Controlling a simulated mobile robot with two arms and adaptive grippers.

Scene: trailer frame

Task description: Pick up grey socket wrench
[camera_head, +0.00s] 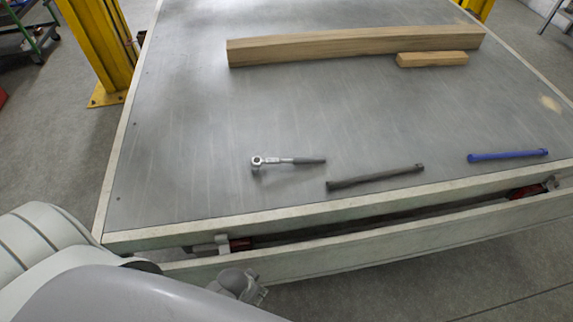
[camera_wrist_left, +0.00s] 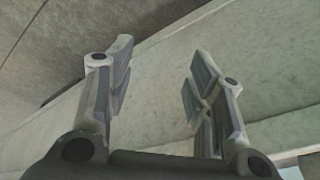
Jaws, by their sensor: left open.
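The grey socket wrench (camera_head: 290,161) lies on the grey trailer bed (camera_head: 190,130) near its front edge, with its round head to the left and its dark handle to the right. My left gripper (camera_head: 252,289) is low in front of the trailer's front edge, below and to the left of the wrench and apart from it. In the left wrist view my left gripper (camera_wrist_left: 155,85) is open, with nothing between its fingers. That view shows pale frame surface behind the fingers and no wrench. My right gripper is not in view.
A dark bar (camera_head: 375,177) lies right of the wrench, and a blue bar (camera_head: 508,155) farther right. A long wooden beam (camera_head: 350,46) and a short wood block (camera_head: 432,59) lie at the back. The trailer's pale front rail (camera_head: 330,213) edges the bed. Yellow posts (camera_head: 97,45) stand behind.

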